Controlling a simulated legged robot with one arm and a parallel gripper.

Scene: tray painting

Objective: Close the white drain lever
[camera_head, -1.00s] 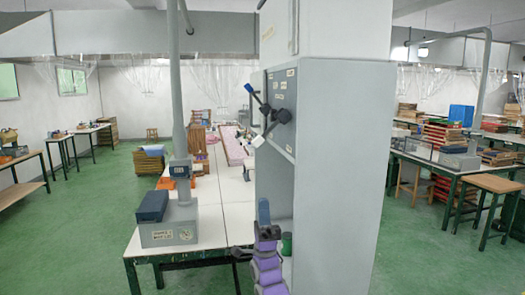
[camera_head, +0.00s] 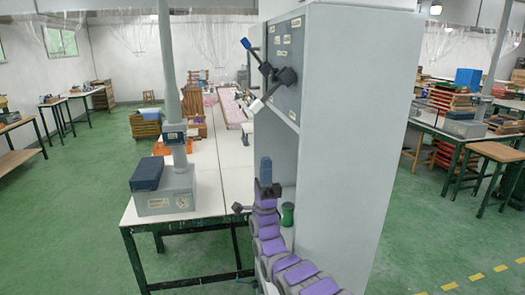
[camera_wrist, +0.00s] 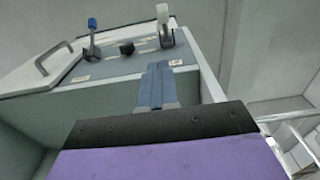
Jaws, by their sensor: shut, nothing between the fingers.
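The white lever (camera_head: 268,92) sticks out down and left from a dark pivot on the grey panel of the tall cabinet. It also shows at the top of the wrist view (camera_wrist: 164,24), upright at the panel's right. A blue-tipped lever (camera_head: 251,50) sits above it in the head view and at the panel's left in the wrist view (camera_wrist: 92,36). My gripper (camera_head: 265,168) is shut and empty. It is below the white lever and apart from it. In the wrist view my gripper (camera_wrist: 155,72) points up toward the panel, with the white lever beyond its tips.
The grey cabinet (camera_head: 345,130) stands close in front, its side wall right of my arm. A green cylinder (camera_head: 288,213) stands on its lower shelf. A long white table (camera_head: 210,200) with a grey-blue box device (camera_head: 165,195) is at the left.

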